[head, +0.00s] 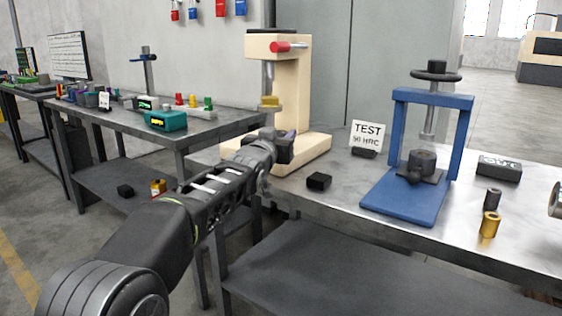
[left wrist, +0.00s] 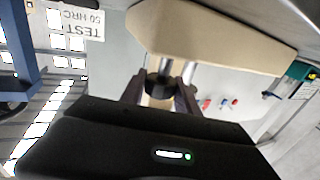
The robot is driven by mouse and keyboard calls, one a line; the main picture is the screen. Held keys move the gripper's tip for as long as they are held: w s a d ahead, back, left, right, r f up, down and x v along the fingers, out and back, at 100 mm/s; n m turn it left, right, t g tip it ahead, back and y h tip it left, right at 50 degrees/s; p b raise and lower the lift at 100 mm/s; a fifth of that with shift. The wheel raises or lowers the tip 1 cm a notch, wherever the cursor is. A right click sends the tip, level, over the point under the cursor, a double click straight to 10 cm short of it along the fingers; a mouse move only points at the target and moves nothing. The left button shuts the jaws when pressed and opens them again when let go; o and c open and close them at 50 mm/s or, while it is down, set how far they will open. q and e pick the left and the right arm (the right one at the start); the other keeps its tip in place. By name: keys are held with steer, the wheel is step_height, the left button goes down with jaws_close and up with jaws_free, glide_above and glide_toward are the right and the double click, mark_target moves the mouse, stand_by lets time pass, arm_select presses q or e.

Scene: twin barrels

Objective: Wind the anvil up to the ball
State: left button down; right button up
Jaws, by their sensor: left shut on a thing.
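The cream tester (head: 294,95) stands on the steel bench, with a red handle (head: 288,46) on its head. A silver spindle (head: 268,74) comes down from the head to a brass-coloured piece (head: 270,102). My left gripper (head: 282,145) is low in the tester's opening, below the brass piece. In the left wrist view its fingers (left wrist: 160,92) are shut on a dark round part (left wrist: 157,84) at a silver column (left wrist: 166,64). I cannot tell the anvil clearly from this part, and I cannot make out the ball. My right gripper is out of view.
A blue frame press (head: 398,150) with a black handwheel stands to the right. Another table (head: 235,115) stands at left.

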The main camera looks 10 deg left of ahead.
arm_select(q)
steer(key=shift+d+f+n+y+b, duration=0.45)
steer(key=shift+y+b, duration=0.35)
steer(key=shift+b, duration=0.4)
steer(key=shift+a+r+n+y, duration=0.15)
steer(key=shift+n+y, duration=0.1)
steer(key=shift+y, duration=0.25)
steer(key=shift+a+r+n+y+b, duration=0.15)
steer(key=shift+n+y+b, duration=0.25)
steer(key=shift+y, duration=0.2)
steer(key=shift+n+y, duration=0.5)
steer(key=shift+y, duration=0.1)
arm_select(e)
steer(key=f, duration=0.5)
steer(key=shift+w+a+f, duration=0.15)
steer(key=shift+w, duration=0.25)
arm_select(q)
steer(key=shift+a+r+g+y, duration=0.1)
steer(key=shift+g+y, duration=0.2)
steer(key=c, duration=0.9)
jaws_free()
steer(key=shift+v, duration=3.85)
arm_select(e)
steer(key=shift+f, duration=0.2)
